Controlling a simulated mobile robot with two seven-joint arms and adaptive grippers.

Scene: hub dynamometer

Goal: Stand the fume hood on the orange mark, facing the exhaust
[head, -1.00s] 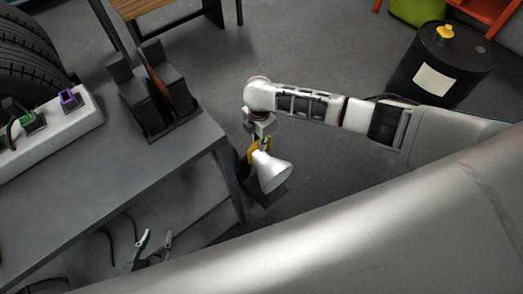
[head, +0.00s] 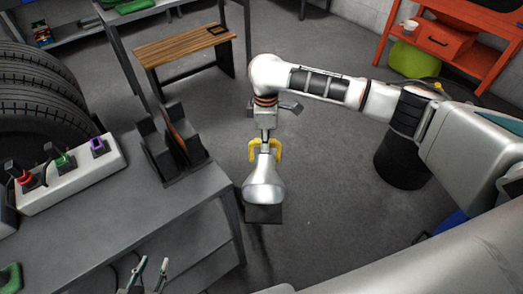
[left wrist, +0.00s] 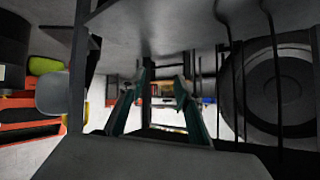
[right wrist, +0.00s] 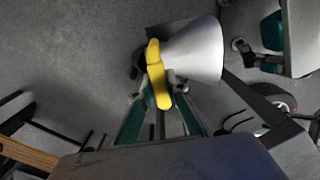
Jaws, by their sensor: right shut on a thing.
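The fume hood (head: 264,190) is a silver cone with a yellow handle and a dark flat base. My right gripper (head: 265,145) is shut on the yellow handle and holds the hood in the air, right of the grey table. The hood also shows in the right wrist view (right wrist: 195,50), its wide mouth pointing right there. My left gripper (head: 150,268) is low at the bottom left of the head view, by the table's edge. Its fingers stand apart and empty in the left wrist view (left wrist: 152,95). I see no orange mark, and I cannot pick out the exhaust.
The grey table (head: 120,215) carries a white switch box (head: 75,175) and a dark upright holder (head: 172,150). Tyres (head: 40,90) stand at the left. A wooden-topped bench (head: 185,47), a black drum (head: 402,165) and an orange cabinet (head: 450,45) stand around open floor.

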